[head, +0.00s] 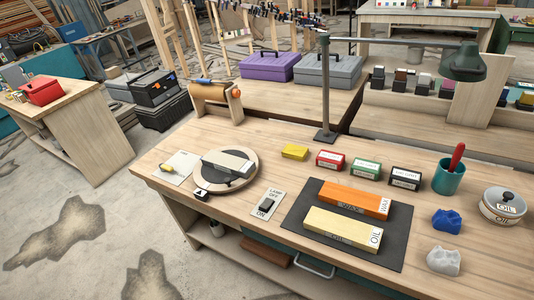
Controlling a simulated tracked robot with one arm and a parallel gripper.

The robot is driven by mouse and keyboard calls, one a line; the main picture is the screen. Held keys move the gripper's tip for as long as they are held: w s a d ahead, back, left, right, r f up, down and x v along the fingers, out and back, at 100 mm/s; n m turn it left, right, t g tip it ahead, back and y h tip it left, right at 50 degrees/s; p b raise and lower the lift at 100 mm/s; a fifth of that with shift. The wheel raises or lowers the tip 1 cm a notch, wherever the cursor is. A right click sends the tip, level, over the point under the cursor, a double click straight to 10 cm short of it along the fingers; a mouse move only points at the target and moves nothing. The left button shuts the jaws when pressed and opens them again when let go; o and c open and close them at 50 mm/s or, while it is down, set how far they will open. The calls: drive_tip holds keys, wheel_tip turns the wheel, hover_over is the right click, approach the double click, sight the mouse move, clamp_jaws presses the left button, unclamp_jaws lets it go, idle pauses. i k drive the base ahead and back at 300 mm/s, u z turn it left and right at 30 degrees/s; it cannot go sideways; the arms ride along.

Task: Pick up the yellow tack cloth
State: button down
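I see no thing that is clearly a yellow tack cloth. A small yellow block-like piece (295,152) lies near the back of the workbench (240,120), left of a red labelled box (330,160); I cannot tell if it is cloth. Two crumpled, cloth-like lumps lie at the right front of the bench: a blue one (446,221) and, in front of it, a whitish one (444,260). My gripper is not in view.
An orange block (355,201) and a pale yellow one marked OIL (344,229) lie on a dark mat (300,205). A teal cup (449,177), a round OIL tin (503,205), a lamp post (325,90) and a round turntable (225,172) also stand here.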

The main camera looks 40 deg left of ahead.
sight(295, 152)
drive_tip(key=u, duration=0.85)
